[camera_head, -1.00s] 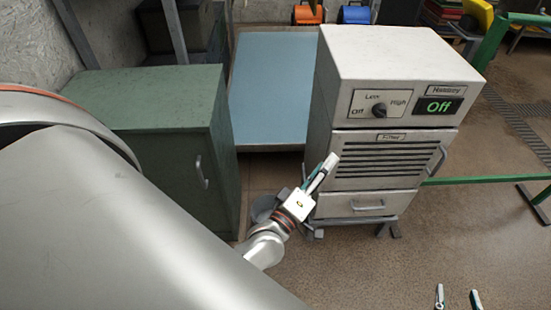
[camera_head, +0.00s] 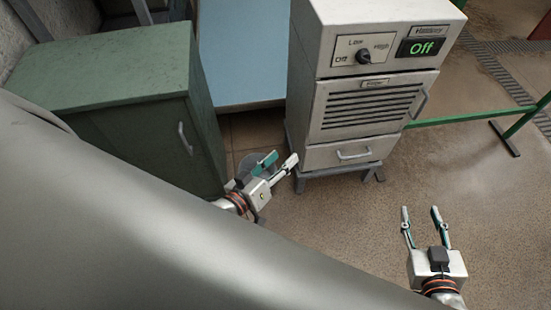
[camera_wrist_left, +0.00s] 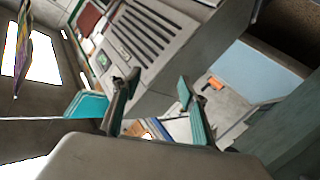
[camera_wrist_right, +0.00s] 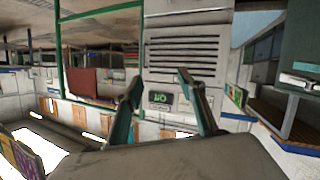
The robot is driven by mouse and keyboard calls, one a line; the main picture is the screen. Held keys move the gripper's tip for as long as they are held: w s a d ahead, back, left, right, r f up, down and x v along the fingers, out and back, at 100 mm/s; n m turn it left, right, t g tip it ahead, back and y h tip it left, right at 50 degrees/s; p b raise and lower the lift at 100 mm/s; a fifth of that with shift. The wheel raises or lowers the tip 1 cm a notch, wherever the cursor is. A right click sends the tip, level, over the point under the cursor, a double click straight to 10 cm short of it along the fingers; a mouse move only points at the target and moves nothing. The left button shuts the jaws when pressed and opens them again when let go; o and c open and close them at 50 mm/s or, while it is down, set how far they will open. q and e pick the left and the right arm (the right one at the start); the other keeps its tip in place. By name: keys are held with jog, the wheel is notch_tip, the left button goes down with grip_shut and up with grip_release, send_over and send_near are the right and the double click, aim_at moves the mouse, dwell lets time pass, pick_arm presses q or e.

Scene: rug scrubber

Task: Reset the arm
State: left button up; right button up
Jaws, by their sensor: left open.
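My left gripper (camera_head: 281,161) is low in front of the grey machine, close to its lower left corner, with its fingers apart and nothing between them. Its spread fingers also show in the left wrist view (camera_wrist_left: 158,95). My right gripper (camera_head: 421,211) is open and empty over the bare floor at the lower right, its fingers pointing away. The right wrist view (camera_wrist_right: 161,85) also shows its fingers apart. My large grey arm link covers the lower left of the head view and hides part of the left arm.
The grey machine (camera_head: 365,107) has a knob (camera_head: 363,57), a display (camera_head: 425,47) reading Off, and a drawer (camera_head: 350,152). A green cabinet (camera_head: 110,75) stands left, with a blue surface (camera_head: 241,55) between them. A green rail (camera_head: 470,117) runs right.

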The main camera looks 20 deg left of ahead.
pick_arm(q)
jog(key=shift+f, duration=0.1)
pick_arm(e)
jog(key=shift+f, duration=0.1)
pick_arm(q)
jog(key=s+a+f+m+g+y, duration=0.1)
jog(key=s+a+f+m+g, duration=0.1)
jog(key=s+f+m+g, duration=0.2)
jog(key=s+f+m, duration=0.3)
jog(key=s+f, duration=0.3)
jog(key=shift+s+a+m+g, duration=0.2)
jog(key=shift+s+m+g, duration=0.1)
jog(key=shift+m+g, duration=0.1)
pick_arm(e)
jog(key=s+f+g, duration=0.1)
jog(key=s+f, duration=0.2)
jog(key=f, duration=0.4)
jog(key=s+f+m+g, duration=0.1)
jog(key=s+f, duration=0.3)
jog(key=f, duration=0.3)
jog(key=shift+s+g, duration=0.3)
jog(key=shift+g, duration=0.1)
jog(key=shift+a, duration=0.15)
pick_arm(q)
jog(key=c, duration=0.5)
pick_arm(e)
jog(key=c, duration=0.4)
jog(key=shift+o, duration=0.2)
jog(key=shift+r, duration=0.1)
